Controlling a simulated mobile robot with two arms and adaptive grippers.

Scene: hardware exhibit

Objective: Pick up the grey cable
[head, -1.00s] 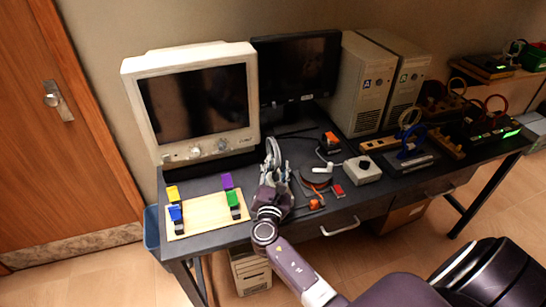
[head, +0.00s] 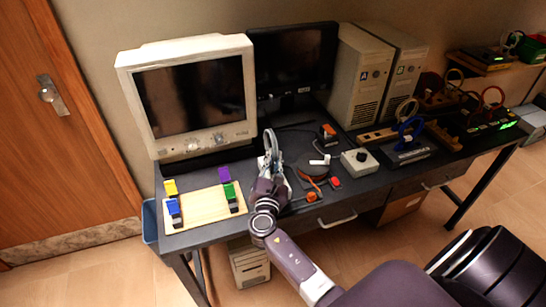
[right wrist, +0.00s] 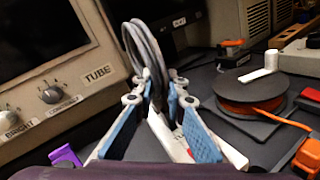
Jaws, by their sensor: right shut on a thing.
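The grey cable (right wrist: 150,50) is a coiled loop that stands upright between the fingers of my right gripper (right wrist: 158,98) in the right wrist view. The gripper is shut on it near the loop's lower end. In the head view the right gripper (head: 268,165) is over the desk, in front of the gap between the two monitors, and the cable (head: 269,142) shows as a thin loop above it. The cable's lowest part is hidden by the fingers. My left gripper is not in view.
The CRT monitor (head: 190,95) stands close behind and left. A wooden board (head: 203,207) with coloured clips lies left. An orange-wound spool (right wrist: 248,95) with a white cylinder above it, a grey button box (head: 359,161) and orange pieces crowd the right. The desk's front edge is near.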

